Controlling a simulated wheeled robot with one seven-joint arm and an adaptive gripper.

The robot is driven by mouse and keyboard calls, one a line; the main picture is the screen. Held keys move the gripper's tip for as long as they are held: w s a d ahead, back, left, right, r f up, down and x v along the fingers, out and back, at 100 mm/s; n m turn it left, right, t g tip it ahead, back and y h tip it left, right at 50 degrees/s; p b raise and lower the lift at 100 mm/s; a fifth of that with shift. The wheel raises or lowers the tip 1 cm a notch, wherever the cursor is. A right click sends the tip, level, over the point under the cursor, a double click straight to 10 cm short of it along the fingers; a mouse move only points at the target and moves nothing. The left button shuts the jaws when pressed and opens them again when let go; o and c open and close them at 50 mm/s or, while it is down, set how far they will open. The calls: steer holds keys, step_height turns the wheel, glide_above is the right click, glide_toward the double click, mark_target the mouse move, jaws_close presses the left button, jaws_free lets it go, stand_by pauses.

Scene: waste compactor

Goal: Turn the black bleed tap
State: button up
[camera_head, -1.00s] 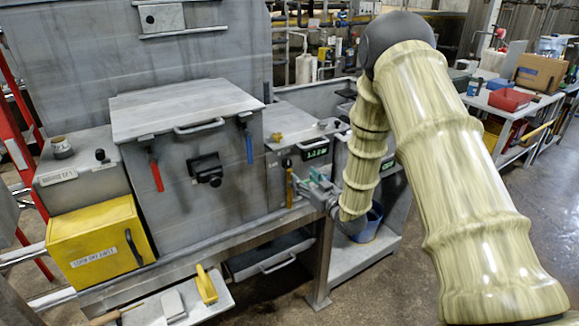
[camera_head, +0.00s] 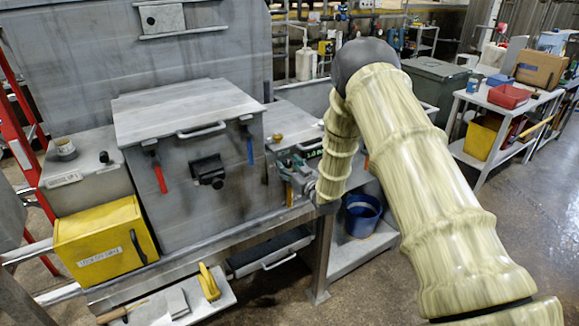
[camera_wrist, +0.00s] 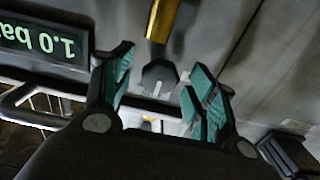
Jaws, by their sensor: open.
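In the wrist view a small black tap (camera_wrist: 160,75) with a flared end hangs below a brass-coloured tube (camera_wrist: 162,20) on the grey machine front. I take it to be the bleed tap. My gripper (camera_wrist: 160,64) is open, with its green-padded fingers on either side of the tap's end. I cannot tell whether either finger touches it. In the head view my gripper (camera_head: 292,170) is at the machine's right front, below the green-lit display, and the tap is hidden there.
A display reading 1.0 (camera_wrist: 42,42) is left of my gripper in the wrist view. A red lever (camera_head: 159,178), a black fitting (camera_head: 208,172) and a blue lever (camera_head: 249,150) are on the machine front. A blue bucket (camera_head: 361,218) stands on the lower shelf.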

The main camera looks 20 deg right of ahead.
steer(key=c, duration=1)
steer(key=shift+c, duration=0.2)
